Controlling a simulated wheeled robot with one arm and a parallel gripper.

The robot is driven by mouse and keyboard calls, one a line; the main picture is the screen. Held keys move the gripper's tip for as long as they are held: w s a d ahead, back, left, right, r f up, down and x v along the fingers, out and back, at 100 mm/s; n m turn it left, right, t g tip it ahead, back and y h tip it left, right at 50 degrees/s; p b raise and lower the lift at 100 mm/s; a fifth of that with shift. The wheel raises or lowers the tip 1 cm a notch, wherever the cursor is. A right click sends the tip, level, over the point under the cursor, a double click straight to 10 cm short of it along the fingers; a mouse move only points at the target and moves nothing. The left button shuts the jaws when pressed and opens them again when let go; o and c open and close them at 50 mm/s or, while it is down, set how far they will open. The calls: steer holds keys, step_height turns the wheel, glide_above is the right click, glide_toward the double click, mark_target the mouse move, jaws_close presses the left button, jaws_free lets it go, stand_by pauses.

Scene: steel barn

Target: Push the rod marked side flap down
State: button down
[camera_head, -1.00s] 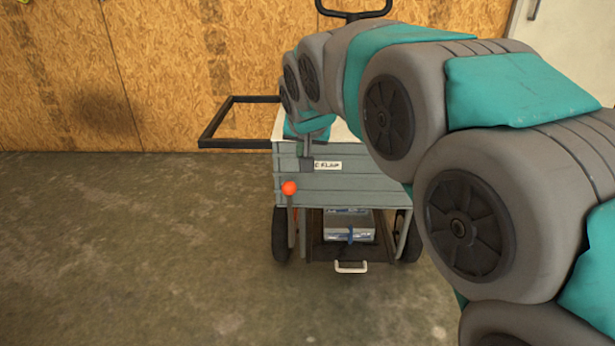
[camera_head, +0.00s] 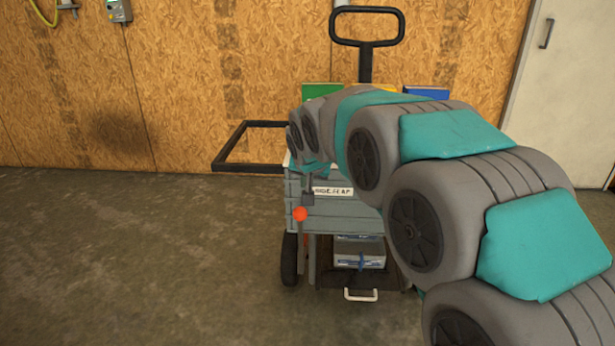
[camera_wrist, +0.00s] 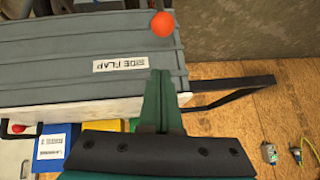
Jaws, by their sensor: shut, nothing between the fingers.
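The rod (camera_head: 308,250) stands at the cart's front left, with an orange ball knob (camera_head: 300,214) on its upper end. The knob also shows at the top of the wrist view (camera_wrist: 163,24). A white label (camera_head: 333,191) reading SIDE FLAP is on the cart's grey front panel above and to the right of the knob; it is upside down in the wrist view (camera_wrist: 120,63). My gripper (camera_wrist: 160,74) is shut and empty, beside the label and apart from the knob. In the head view my gripper (camera_head: 308,197) is just above the knob.
A black frame (camera_head: 232,147) sticks out from the cart's left side. A black push handle (camera_head: 366,42) rises behind. A grey box (camera_head: 359,252) sits on the lower shelf above a white handle (camera_head: 360,295). Coloured boxes (camera_head: 320,91) stand on top. Floor at left is clear.

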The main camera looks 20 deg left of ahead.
mark_target(306, 211)
steer(key=x, duration=0.3)
steer(key=shift+w+f, duration=0.1)
steer(key=shift+f, duration=0.2)
steer(key=shift+a+f, duration=0.2)
steer(key=shift+f, duration=0.95)
steer(key=shift+s+a+f, duration=0.1)
steer(key=shift+s+f, duration=0.15)
steer(key=shift+f, duration=0.45)
step_height(306, 211, down, 8)
steer(key=b, duration=0.2)
steer(key=shift+b, duration=0.35)
steer(key=shift+s, duration=0.1)
steer(key=shift+r, duration=0.5)
steer(key=r, duration=0.1)
steer(key=r+p, duration=0.1)
steer(key=r, duration=0.1)
steer(key=shift+w+d+r, duration=0.25)
steer(key=shift+w+d, duration=0.05)
steer(key=shift+w, duration=0.05)
steer(key=v, duration=1)
